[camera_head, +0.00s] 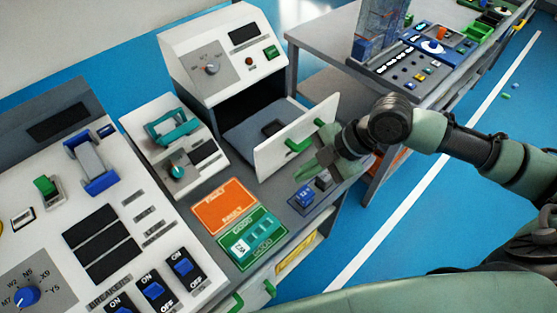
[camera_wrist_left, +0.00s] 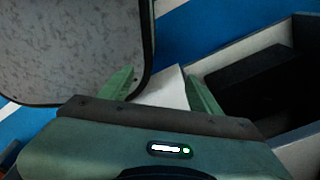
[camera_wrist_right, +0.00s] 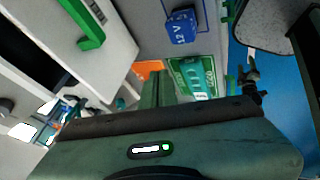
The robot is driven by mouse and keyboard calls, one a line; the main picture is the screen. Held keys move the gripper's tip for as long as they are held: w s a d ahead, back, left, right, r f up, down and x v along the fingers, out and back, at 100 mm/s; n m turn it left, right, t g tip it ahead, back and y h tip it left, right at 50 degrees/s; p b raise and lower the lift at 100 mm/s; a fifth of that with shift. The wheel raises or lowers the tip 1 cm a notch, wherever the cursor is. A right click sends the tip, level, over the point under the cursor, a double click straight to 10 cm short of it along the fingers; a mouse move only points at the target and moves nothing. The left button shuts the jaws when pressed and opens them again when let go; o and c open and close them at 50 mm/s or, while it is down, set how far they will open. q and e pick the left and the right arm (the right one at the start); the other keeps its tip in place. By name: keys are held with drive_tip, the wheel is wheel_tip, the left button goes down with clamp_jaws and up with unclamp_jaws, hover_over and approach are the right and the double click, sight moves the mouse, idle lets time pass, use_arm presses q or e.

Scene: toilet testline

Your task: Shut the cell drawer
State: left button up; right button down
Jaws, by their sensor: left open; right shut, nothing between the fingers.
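The cell drawer is pulled out of the white machine (camera_head: 225,55), its white front panel (camera_head: 272,155) standing clear of the dark opening. A green handle (camera_head: 298,146) is on the panel's outer face. My right gripper (camera_head: 306,170) is shut and empty, just in front of the panel. Contact cannot be told. In the right wrist view its fingers (camera_wrist_right: 158,86) are together, beside the panel (camera_wrist_right: 110,45) and handle (camera_wrist_right: 88,28). My left gripper (camera_wrist_left: 160,88) is open and empty in its wrist view.
A blue block marked 12 V (camera_head: 304,196) sits on the bench near my right gripper. An orange and green card (camera_head: 250,240) lies in front of the machine. A breaker panel (camera_head: 130,215) and a teal-handled unit (camera_head: 172,138) stand left. A second bench (camera_head: 330,45) is behind.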

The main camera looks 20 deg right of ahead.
drive_tip(key=w+d+r, duration=0.2)
drive_tip(key=d+r, duration=0.1)
drive_tip(key=d, duration=0.1)
drive_tip(key=p, duration=0.2)
approach(266, 170)
drive_tip(key=s+f, duration=0.1)
drive_tip(key=f, duration=0.1)
drive_tip(key=s+a+f, duration=0.1)
drive_tip(key=f, duration=0.1)
drive_tip(key=shift+s, duration=0.35)
drive_tip(key=shift+w+a+r+p, duration=0.1)
drive_tip(key=shift+w+a+p, duration=0.1)
drive_tip(key=shift+w, duration=0.4)
drive_tip(key=shift+w+a+r+p, duration=0.1)
drive_tip(key=shift+w+a, duration=0.15)
drive_tip(key=shift+w, duration=0.35)
drive_tip(key=shift+w+a+f, duration=0.15)
drive_tip(key=shift+w+a, duration=0.1)
drive_tip(key=shift+w, duration=0.35)
